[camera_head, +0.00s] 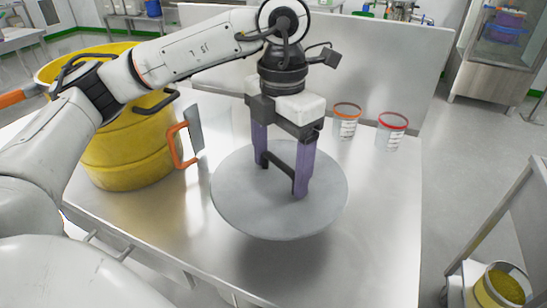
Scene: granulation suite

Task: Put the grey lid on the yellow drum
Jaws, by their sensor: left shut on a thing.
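The grey lid (240,198) is a wide round disc with a dark bar handle (277,170). My left gripper (282,178) points down over its middle, with purple fingers shut on the handle. A shadow on the table below the lid suggests it hangs a little above the surface. The yellow drum (128,155) stands on the table to the left of the lid. Its top looks open, and my left arm hides part of its rim. My right gripper is not in view.
The steel table (370,220) has free room in front and right of the lid. Two small containers, one orange-rimmed (346,120) and one red-rimmed (391,130), stand behind. An orange-handled tool (181,145) is by the drum. A backsplash (390,70) closes the rear.

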